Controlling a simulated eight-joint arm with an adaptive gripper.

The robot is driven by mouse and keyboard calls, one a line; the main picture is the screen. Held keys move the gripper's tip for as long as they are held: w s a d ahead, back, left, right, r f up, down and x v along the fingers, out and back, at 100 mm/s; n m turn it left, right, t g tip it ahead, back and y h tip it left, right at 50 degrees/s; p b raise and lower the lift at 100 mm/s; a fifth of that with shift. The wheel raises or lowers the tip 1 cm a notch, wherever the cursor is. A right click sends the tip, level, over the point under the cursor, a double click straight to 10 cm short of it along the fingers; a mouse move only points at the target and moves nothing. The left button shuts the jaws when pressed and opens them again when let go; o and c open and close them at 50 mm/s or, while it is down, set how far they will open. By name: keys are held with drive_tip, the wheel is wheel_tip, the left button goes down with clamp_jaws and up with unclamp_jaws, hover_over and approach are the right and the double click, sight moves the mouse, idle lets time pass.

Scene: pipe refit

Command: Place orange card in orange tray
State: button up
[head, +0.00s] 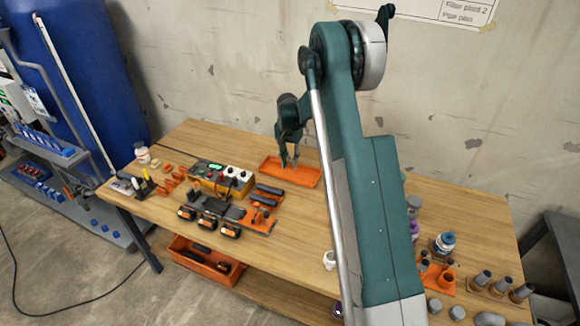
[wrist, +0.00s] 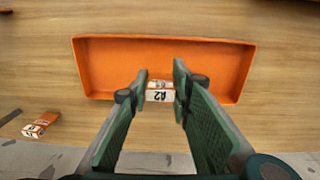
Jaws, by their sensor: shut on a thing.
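The orange tray (head: 306,178) is a shallow open rectangle at the back of the wooden bench, near the wall. In the wrist view the tray (wrist: 112,66) looks empty apart from what my gripper holds in front of it. My gripper (head: 289,163) points down over the tray. In the wrist view its two green fingers (wrist: 161,88) are shut on a small orange card (wrist: 160,95) with a white label reading "A2". The card overlaps the tray's near edge in that view; its height above the floor of the tray cannot be told.
A small orange and white box (wrist: 40,124) lies on the bench left of the tray in the wrist view. A yellow and black device (head: 222,180) and tools stand left of the tray.

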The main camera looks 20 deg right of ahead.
sight(289, 158)
drive_tip(key=shift+f, duration=1.15)
drive_tip(key=shift+f, duration=0.15)
drive_tip(key=o, duration=0.7)
wheel_tip(289, 158, up, 12)
drive_tip(key=shift+w+a+r+p, duration=0.15)
drive_tip(key=shift+p, duration=0.25)
drive_tip(key=shift+r, duration=0.15)
